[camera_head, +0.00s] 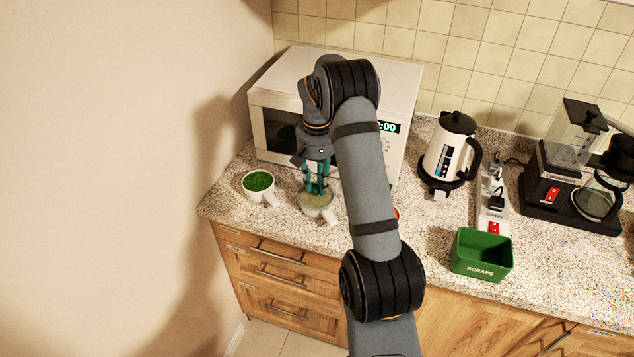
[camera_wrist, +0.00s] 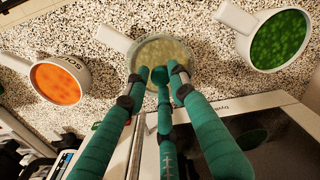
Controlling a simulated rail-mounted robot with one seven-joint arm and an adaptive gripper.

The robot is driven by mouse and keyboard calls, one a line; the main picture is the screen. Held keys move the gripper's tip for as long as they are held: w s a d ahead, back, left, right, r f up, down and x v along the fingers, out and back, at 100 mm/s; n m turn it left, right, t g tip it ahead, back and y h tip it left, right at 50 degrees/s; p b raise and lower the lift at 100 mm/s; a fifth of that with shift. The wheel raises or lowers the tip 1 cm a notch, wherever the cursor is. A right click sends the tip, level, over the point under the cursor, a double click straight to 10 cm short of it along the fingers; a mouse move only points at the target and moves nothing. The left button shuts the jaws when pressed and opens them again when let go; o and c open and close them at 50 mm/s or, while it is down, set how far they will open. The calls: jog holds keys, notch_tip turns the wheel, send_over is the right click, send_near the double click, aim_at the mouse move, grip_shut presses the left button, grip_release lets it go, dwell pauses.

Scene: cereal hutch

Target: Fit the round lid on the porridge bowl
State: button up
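The porridge bowl (camera_wrist: 115,38) is a white handled bowl in the middle of the wrist view, its pale handle pointing up-left; it also shows in the head view (camera_head: 329,218). A round, see-through-looking lid with a greyish rim (camera_wrist: 183,48) appears to lie over its mouth, beige contents showing through. I cannot tell whether it sits flush. My gripper (camera_wrist: 160,74) has three teal fingers converging over the middle of the lid; in the head view the gripper (camera_head: 316,190) points down at the bowl. The fingertips hide any knob, so a grip on it cannot be confirmed.
A bowl of green food (camera_head: 258,181) stands left of the porridge bowl, and a bowl of orange food (camera_wrist: 58,82) on its other side. A microwave (camera_head: 285,75) is close behind. A kettle (camera_head: 450,150), green scraps bin (camera_head: 482,254) and coffee maker (camera_head: 570,170) stand further right.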

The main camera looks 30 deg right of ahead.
jog(key=o, duration=0.4)
jog(key=shift+r, duration=0.15)
notch_tip(320, 180, up, 12)
jog(key=shift+f, duration=0.1)
dwell(0.3)
jog(key=shift+f, duration=0.1)
notch_tip(320, 180, down, 12)
jog(key=shift+r, duration=0.25)
dwell(0.5)
